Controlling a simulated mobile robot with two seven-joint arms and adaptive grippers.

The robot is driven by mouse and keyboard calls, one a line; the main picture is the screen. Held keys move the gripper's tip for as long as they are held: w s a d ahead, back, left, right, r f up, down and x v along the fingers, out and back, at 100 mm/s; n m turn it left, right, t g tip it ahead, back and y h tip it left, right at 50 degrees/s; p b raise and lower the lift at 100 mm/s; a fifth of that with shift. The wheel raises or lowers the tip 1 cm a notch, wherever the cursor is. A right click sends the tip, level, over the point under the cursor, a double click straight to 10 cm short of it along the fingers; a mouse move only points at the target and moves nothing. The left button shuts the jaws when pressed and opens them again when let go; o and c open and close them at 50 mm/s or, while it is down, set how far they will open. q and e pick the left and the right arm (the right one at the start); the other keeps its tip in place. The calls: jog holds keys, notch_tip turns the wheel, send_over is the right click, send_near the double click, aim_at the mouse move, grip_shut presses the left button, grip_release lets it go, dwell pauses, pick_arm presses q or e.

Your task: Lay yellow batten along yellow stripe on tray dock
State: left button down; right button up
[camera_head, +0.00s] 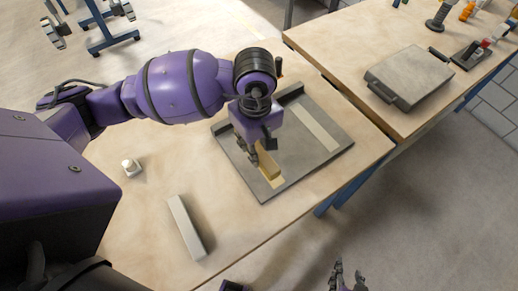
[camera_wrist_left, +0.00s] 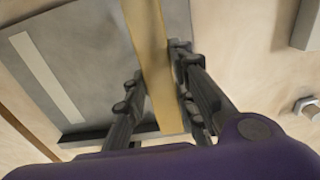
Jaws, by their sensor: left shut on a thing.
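The yellow batten (camera_head: 265,160) is in my left gripper (camera_head: 262,150), over the near left part of the grey tray dock (camera_head: 235,152). In the left wrist view the batten (camera_wrist_left: 149,50) runs lengthwise between the fingers of my left gripper (camera_wrist_left: 157,95), which are shut on it. A pale yellow patch (camera_head: 272,184), perhaps the yellow stripe, shows by the batten's near end; the rest is hidden. I cannot tell whether the batten touches the dock. My right gripper (camera_head: 346,275) is open and empty, low at the bottom edge.
A whitish stripe (camera_head: 310,122) lies on the dock's right side. A pale grey bar (camera_head: 186,228) and a small white-topped piece (camera_head: 131,167) are on the bench. A second bench at right holds a flat grey plate device (camera_head: 410,75). Bench around the bar is clear.

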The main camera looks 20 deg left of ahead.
aim_at(259, 152)
pick_arm(q)
jog(key=shift+w+d+f, duration=0.1)
jog(key=shift+w+f, duration=0.65)
jog(key=shift+f, duration=0.15)
jog(key=shift+w+f, duration=0.1)
jog(key=shift+f, duration=1.5)
jog(key=shift+f, duration=0.15)
jog(key=c, duration=1.5)
grip_release()
jog(key=shift+o, duration=0.2)
notch_tip(259, 152, up, 12)
jog(key=shift+r, duration=0.2)
